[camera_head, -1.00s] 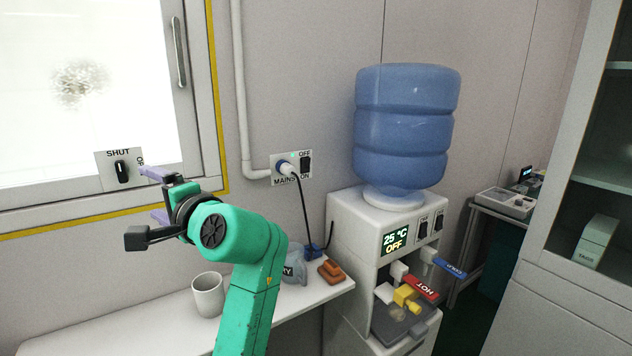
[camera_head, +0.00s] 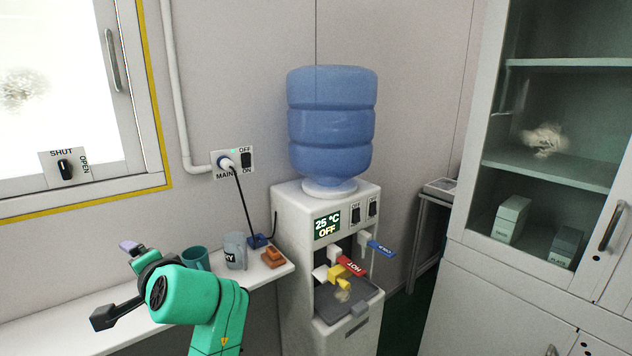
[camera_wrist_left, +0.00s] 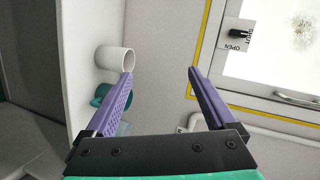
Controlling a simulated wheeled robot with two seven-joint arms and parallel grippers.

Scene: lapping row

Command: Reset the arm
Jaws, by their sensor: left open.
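My green left arm reaches in at the lower left of the head view, with its left gripper (camera_head: 132,250) over the white counter (camera_head: 60,325). In the left wrist view the two purple fingers of the left gripper (camera_wrist_left: 161,72) are wide apart with nothing between them. A white mug (camera_wrist_left: 115,60) shows beyond the left finger, and a teal mug (camera_wrist_left: 101,95) is partly hidden by that finger. In the head view the teal mug (camera_head: 196,258) stands just behind my arm; the white mug is not visible there. My right gripper is in neither view.
A grey lettered mug (camera_head: 235,250) and an orange-brown block (camera_head: 273,258) stand at the counter's right end. The water dispenser (camera_head: 296,232) is beside it, its display reading OFF. A mains socket (camera_head: 232,162), window switch (camera_head: 65,168) and glazed cabinet (camera_head: 480,215) are around.

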